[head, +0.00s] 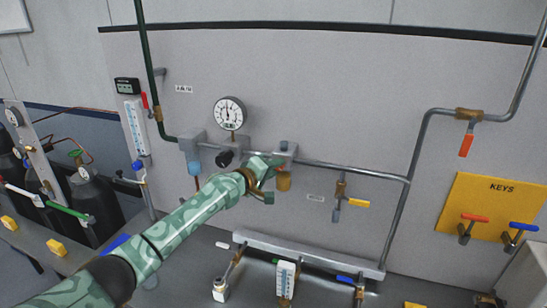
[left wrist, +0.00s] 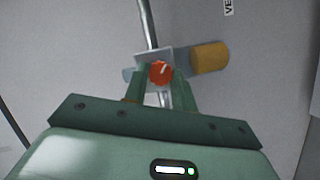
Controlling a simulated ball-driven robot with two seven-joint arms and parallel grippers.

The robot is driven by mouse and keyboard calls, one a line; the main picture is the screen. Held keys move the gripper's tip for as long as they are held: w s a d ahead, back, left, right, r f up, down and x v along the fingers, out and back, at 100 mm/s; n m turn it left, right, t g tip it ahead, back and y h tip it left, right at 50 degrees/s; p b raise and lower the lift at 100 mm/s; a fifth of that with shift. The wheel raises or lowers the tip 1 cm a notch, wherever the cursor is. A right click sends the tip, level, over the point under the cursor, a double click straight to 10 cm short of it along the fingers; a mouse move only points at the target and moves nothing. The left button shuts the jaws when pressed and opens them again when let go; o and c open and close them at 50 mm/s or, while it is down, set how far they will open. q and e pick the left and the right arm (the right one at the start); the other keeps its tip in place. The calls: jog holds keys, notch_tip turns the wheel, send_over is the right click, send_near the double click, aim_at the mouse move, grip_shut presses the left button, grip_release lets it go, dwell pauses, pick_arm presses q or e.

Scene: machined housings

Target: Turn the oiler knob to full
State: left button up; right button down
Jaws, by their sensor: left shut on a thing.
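The oiler is the unit with an amber bowl (head: 284,182) under a grey block (head: 285,150) on the wall pipe. The amber bowl also shows in the left wrist view (left wrist: 209,57). Its red knob (left wrist: 160,72) bears a white mark that points up and slightly right in the left wrist view. My left gripper (head: 270,176) reaches the oiler from the left. In the left wrist view its fingers (left wrist: 160,77) are shut on the knob, one on each side. The knob is hidden behind the gripper in the head view. My right gripper is not in view.
A pressure gauge (head: 231,113) and a black knob (head: 225,158) are left of the oiler. A yellow KEYS board (head: 490,200) hangs further right. A thermometer (head: 285,280) stands below.

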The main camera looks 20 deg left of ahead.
pick_arm(q)
jog(key=m+y+p, duration=0.1)
jog(key=m+p, duration=0.1)
jog(key=p, duration=0.2)
jog(key=m+g+y+p, duration=0.1)
jog(key=m+y+p, duration=0.1)
jog(key=p, duration=0.2)
jog(key=m+y+p, duration=0.1)
jog(key=m+p, duration=0.2)
jog(key=p, duration=0.1)
jog(key=shift+s+d+g+y, duration=0.1)
jog(key=shift+d+g+y, duration=0.2)
jog(key=shift+m, duration=0.3)
jog(key=o, duration=1)
jog(key=shift+r, duration=0.1)
jog(key=shift+r, duration=0.1)
jog(key=v, duration=1.6)
jog(key=shift+s+p, duration=0.1)
jog(key=shift+p, duration=0.25)
